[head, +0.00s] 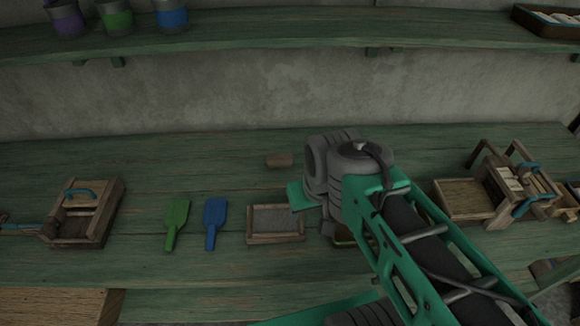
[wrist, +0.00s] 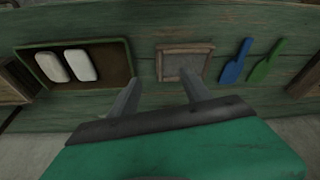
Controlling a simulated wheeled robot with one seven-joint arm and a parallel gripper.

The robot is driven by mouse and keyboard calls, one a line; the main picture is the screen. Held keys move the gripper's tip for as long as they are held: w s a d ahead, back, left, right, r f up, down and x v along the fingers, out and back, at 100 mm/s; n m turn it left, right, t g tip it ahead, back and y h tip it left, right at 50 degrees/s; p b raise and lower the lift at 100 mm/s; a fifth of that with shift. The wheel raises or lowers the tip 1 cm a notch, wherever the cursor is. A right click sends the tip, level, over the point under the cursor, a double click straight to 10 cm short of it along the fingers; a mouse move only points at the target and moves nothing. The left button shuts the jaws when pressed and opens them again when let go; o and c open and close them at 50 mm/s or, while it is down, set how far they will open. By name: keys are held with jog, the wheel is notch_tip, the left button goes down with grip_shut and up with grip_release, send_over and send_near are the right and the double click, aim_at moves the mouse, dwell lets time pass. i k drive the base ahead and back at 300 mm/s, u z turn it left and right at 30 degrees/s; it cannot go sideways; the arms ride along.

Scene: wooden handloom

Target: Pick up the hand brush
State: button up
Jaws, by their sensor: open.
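I cannot tell for sure which thing is the hand brush. A small brown block (head: 279,160) lies alone toward the back of the green bench in the head view; it may be the brush, but no bristles show. A green paddle-shaped tool (head: 176,222) and a blue one (head: 214,222) lie flat side by side, left of centre; they also show at the right of the wrist view. My gripper (wrist: 160,76) is open and empty above the bench, near a small grey-bottomed tray (wrist: 183,62). In the head view my arm hides its fingers.
A tray (wrist: 122,48) with two white blocks lies at the wrist view's left. Wooden boxes with blue handles stand at the bench's left (head: 108,212) and right (head: 497,196). A shelf (head: 270,38) with paint tins runs above. The back left of the bench is clear.

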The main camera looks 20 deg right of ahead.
aim_at(284, 161)
jog(key=k, duration=1)
jog(key=u, duration=1.25)
jog(key=i, duration=0.85)
jog(key=z, duration=1.6)
jog(key=i, duration=0.5)
